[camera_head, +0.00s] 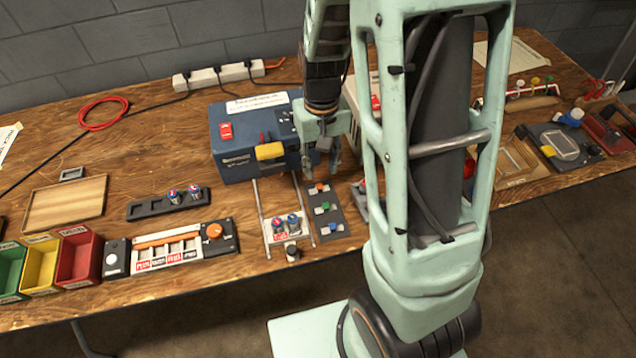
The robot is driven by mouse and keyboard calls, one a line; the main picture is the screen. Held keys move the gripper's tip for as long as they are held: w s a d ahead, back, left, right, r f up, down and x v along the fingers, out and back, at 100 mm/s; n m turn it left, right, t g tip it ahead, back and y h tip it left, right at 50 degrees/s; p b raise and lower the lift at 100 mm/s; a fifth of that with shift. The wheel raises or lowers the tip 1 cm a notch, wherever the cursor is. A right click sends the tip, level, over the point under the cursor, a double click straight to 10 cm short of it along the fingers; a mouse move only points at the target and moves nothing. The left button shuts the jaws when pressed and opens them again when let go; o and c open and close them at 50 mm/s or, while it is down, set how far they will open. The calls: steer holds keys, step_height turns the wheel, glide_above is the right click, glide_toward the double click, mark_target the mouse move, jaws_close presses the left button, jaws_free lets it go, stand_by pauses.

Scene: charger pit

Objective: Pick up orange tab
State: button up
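A small orange tab (320,187) sits at the far end of a dark narrow board (326,218) on the wooden table. A green tab (322,208) and a blue tab (332,228) sit nearer on the same board. My gripper (320,171) points down just beyond the orange tab, beside the right side of the blue charger box (233,160). Its two fingers are spread apart and nothing shows between them. Its height above the board is hard to tell.
Left of the board are two rails (267,222) with cylindrical cells near their front end. A panel with an orange knob (214,230), colored bins (80,256) and a wooden tray (64,204) lie further left. A power strip (220,75) is at the back.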

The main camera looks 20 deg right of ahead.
mark_target(320, 186)
steer(key=f, duration=0.5)
steer(key=shift+s+a+b, duration=0.25)
steer(key=shift+s+b, duration=0.05)
steer(key=shift+b, duration=0.1)
steer(key=shift+f, duration=0.45)
steer(key=shift+w, duration=0.1)
steer(key=c, duration=0.9)
